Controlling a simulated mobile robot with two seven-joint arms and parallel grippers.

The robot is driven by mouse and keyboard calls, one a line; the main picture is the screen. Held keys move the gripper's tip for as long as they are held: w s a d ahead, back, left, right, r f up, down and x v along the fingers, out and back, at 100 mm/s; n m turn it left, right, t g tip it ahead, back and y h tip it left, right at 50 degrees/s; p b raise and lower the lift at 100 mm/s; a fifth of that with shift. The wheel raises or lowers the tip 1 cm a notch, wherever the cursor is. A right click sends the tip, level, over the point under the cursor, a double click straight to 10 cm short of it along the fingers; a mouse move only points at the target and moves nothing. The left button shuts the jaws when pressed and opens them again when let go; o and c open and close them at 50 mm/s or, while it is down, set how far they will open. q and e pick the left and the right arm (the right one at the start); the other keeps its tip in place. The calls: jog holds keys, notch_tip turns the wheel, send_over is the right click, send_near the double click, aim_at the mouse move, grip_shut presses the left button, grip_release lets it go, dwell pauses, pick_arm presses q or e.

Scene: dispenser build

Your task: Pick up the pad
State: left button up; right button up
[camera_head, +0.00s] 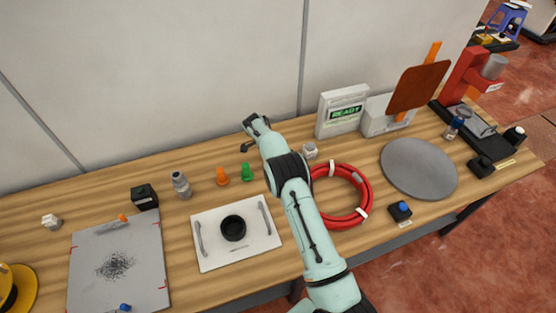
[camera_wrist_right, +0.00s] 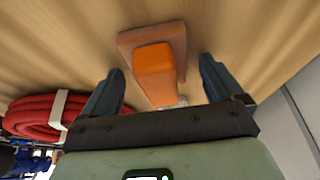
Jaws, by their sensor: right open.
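In the right wrist view, the pad (camera_wrist_right: 155,72) appears to be an orange block-shaped grip on a reddish-brown square base, on the wooden surface. My right gripper (camera_wrist_right: 161,68) is open, its two dark fingers on either side of the orange grip with gaps at both sides. I cannot tell how deep the fingers reach. In the head view, my right gripper (camera_head: 251,134) is at the back of the table near the wall. I cannot make out the pad there; my gripper or arm seems to hide it. My left gripper is not in view.
A red hose coil (camera_head: 366,190) lies right of my arm. Orange (camera_head: 222,177) and green (camera_head: 247,173) pieces stand left of it, behind a white tray (camera_head: 210,255). A white READY box (camera_head: 343,112) and a brown panel (camera_head: 418,87) stand right.

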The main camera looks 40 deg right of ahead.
jog(key=c, duration=1.2)
jog(key=shift+o, duration=0.2)
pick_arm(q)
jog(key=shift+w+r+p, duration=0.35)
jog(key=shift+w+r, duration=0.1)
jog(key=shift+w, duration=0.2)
pick_arm(e)
notch_tip(320, 180, up, 20)
jog(key=shift+o, duration=0.7)
